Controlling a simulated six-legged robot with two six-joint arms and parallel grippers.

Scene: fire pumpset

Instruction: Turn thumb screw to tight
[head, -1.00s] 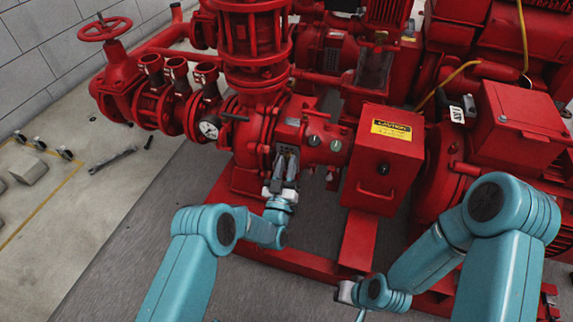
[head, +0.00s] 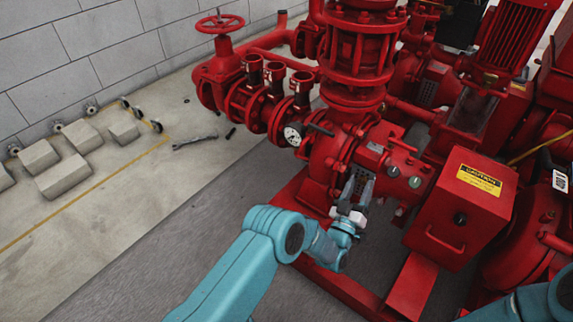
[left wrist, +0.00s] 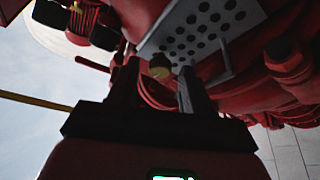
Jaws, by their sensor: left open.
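A small brass-coloured knob (left wrist: 159,68), which looks like the thumb screw, shows in the left wrist view by the edge of a grey perforated plate (left wrist: 200,28). I cannot tell whether it is loose or tight. My left gripper (head: 360,184) is open at the front of the red pump, pointing up at it in the head view. In the left wrist view its two dark fingers (left wrist: 158,80) stand apart, with the knob in line with the gap between their tips. The knob cannot be made out in the head view. My right gripper is out of view.
A red box with a yellow caution label (head: 460,208) stands right of my left gripper. A pressure gauge (head: 294,134) and red valves (head: 275,95) are to the left. Pale blocks (head: 65,178) and a wrench (head: 195,140) lie on the floor at left.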

